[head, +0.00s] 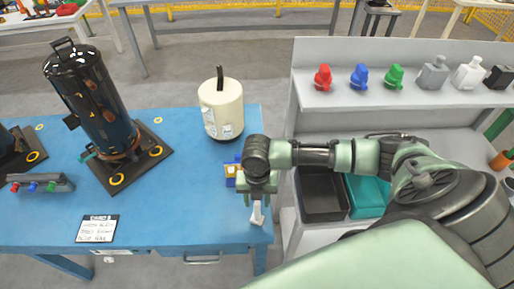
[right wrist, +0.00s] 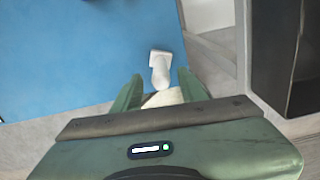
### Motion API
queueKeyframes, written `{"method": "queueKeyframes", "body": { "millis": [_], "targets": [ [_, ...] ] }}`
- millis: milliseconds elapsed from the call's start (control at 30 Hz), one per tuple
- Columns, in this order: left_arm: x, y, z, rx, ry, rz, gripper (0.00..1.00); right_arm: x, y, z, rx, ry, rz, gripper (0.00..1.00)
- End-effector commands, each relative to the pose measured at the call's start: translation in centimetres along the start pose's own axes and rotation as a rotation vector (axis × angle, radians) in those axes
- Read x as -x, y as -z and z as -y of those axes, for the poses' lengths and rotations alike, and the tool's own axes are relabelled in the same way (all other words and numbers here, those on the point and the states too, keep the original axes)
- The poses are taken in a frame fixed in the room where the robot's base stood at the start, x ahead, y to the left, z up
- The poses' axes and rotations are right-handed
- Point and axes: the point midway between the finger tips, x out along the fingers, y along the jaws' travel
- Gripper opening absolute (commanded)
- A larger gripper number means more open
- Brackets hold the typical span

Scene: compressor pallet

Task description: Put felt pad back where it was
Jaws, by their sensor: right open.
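My right gripper (head: 259,196) points down over the right front edge of the blue table and is open. In the right wrist view its two green fingers (right wrist: 158,92) stand apart. A small white piece (right wrist: 160,66) with a squarish end and a rounded end lies on the blue table just beyond the fingertips; it also shows below the gripper in the head view (head: 257,214). A cream patch (right wrist: 162,98) shows between the fingers, partly hidden by the gripper body. I cannot tell whether either is the felt pad. My left gripper is not in view.
The blue table (head: 180,215) carries a dark cylinder (head: 92,95) on a black plate, a cream canister (head: 221,108), a blue-and-yellow item (head: 231,172) beside my gripper, and a label card (head: 97,229). Black (head: 322,211) and teal bins stand right. Several coloured fittings line the shelf.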

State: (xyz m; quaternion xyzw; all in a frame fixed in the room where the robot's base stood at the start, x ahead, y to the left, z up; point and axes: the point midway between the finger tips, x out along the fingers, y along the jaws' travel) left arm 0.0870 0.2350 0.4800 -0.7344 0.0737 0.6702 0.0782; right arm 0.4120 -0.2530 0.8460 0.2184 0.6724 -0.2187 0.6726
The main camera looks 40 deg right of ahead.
Motion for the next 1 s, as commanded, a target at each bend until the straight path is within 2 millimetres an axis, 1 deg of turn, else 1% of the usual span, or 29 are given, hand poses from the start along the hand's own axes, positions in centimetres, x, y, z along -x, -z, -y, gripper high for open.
{"method": "queueKeyframes", "body": {
  "millis": [33, 200, 300, 367, 533, 1000],
  "targets": [
    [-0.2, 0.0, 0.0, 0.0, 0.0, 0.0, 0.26, 1.2, -0.1, -0.1, 0.001, -0.003, 0.004, 0.42],
    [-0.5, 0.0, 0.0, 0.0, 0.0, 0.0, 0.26, 4.2, -0.1, -0.1, 0.0, -0.002, 0.003, 0.42],
    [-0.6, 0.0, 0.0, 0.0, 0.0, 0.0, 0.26, 5.5, -0.1, 0.0, -0.001, -0.001, 0.002, 0.42],
    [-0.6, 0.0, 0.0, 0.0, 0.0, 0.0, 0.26, 5.9, -0.1, 0.0, -0.002, -0.001, 0.002, 0.42],
    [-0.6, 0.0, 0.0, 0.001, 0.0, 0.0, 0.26, 6.4, 0.0, 0.0, -0.001, 0.0, -0.001, 0.42],
    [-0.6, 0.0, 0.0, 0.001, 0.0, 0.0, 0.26, 6.2, 0.2, -0.1, -0.004, -0.002, -0.001, 0.42]
  ]
}}
